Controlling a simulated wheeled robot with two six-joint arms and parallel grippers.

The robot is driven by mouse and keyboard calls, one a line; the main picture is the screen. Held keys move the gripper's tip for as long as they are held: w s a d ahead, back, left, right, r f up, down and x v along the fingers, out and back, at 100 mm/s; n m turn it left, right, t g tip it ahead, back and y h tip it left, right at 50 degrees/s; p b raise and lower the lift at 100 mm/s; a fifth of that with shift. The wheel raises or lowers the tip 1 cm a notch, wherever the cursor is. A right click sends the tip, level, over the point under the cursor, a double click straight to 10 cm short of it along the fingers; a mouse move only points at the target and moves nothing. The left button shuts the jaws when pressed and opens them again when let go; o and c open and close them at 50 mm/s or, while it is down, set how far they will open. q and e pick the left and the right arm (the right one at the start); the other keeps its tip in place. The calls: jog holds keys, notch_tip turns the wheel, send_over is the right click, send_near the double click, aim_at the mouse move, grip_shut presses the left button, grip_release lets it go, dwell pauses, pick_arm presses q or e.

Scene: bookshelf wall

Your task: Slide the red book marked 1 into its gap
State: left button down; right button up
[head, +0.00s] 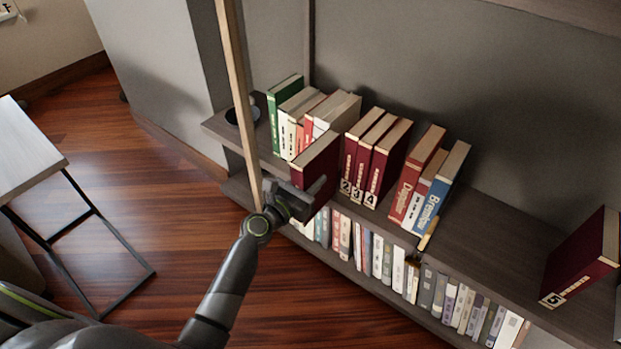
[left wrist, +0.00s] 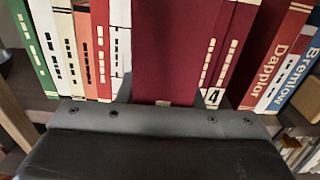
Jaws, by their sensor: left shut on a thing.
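My left gripper (head: 308,196) is shut on a dark red book (head: 316,160), held upright at the front of the shelf. The held book's number is not readable. It stands between the white and cream books (head: 335,112) on its left and the dark red books marked 2 (head: 352,160), 3 (head: 369,165) and 4 (head: 385,165) on its right. In the left wrist view the held book (left wrist: 172,50) fills the middle, and it hides the gap's depth. Whether it touches its neighbours I cannot tell. My right gripper is not in view.
A green book (head: 284,105) stands at the row's left end, blue "Bremlow" (head: 440,190) at its right. A red book marked 5 (head: 580,258) stands far right, with bare shelf (head: 500,232) between. A wooden upright (head: 238,95) is close to my left arm. Books fill the lower shelf.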

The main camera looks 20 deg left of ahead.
pick_arm(q)
jog(key=shift+w+d+r, duration=0.1)
jog(key=shift+w+r, duration=0.1)
dwell(0.4)
jog(key=shift+x, duration=1.1)
jog(key=shift+w, duration=0.1)
jog(key=shift+b+x, duration=0.35)
jog(key=shift+x, duration=0.8)
jog(key=shift+b+x, duration=0.3)
jog(key=shift+x, duration=1)
jog(key=shift+f, duration=0.3)
